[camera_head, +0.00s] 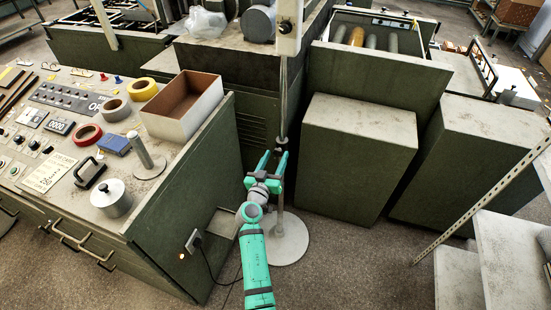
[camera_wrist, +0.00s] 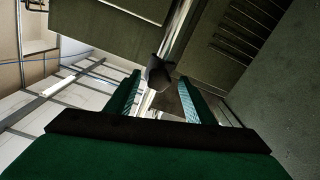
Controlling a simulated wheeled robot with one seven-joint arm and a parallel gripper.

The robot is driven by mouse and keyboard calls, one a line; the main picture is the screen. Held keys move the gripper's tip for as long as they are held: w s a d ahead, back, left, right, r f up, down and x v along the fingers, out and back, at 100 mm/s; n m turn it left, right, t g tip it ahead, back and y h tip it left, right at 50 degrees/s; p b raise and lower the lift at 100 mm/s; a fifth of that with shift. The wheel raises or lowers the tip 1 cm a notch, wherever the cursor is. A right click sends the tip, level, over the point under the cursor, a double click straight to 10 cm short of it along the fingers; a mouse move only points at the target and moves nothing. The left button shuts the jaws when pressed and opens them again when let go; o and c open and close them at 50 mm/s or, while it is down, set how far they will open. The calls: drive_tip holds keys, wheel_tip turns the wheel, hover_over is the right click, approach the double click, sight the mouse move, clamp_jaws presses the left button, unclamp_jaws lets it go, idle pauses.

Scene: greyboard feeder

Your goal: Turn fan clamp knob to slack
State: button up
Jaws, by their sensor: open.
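The fan stand's upright pole (camera_head: 284,95) rises from a round grey base (camera_head: 292,243). A small dark clamp knob (camera_head: 282,141) sits on a collar partway up the pole. My gripper (camera_head: 275,156) is open just below and in front of the knob, its green fingers pointing up. In the wrist view the dark knob (camera_wrist: 160,74) shows between and beyond the tips of the open fingers (camera_wrist: 160,84), with the shiny pole (camera_wrist: 181,28) running up behind it. I cannot tell whether the fingers touch the knob.
A control desk (camera_head: 175,222) with tape rolls, an open box (camera_head: 187,108) and a metal pot (camera_head: 112,198) stands left of my arm. Green machine cabinets (camera_head: 352,160) stand behind and right. A plug and cable (camera_head: 196,240) hang on the desk's side. Floor is clear right of the base.

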drive_tip(key=v, duration=1)
drive_tip(key=shift+s+a, duration=0.15)
drive_tip(key=shift+s, duration=0.25)
drive_tip(key=s+d+f+n+g+y, duration=0.15)
drive_tip(key=s+f, duration=0.25)
drive_tip(key=s, duration=0.4)
drive_tip(key=s+f+y, duration=0.2)
drive_tip(key=s+f, duration=0.2)
drive_tip(key=s, duration=0.4)
drive_tip(key=s+f+n+g+y, duration=0.15)
drive_tip(key=s+f, duration=0.25)
drive_tip(key=s, duration=0.4)
drive_tip(key=s+d+r, duration=0.1)
drive_tip(key=s+r, duration=0.3)
drive_tip(key=s, duration=0.3)
drive_tip(key=s+d+r+m, duration=0.1)
drive_tip(key=s+r, duration=0.4)
drive_tip(key=s, duration=0.3)
drive_tip(key=s+d+r+m+t, duration=0.1)
drive_tip(key=s+r, duration=0.3)
drive_tip(key=s, duration=0.4)
drive_tip(key=shift+s+r+y, duration=0.2)
drive_tip(key=shift+r+y, duration=0.1)
drive_tip(key=shift+r, duration=0.05)
drive_tip(key=shift+w+d, duration=0.1)
drive_tip(key=shift+d, duration=0.05)
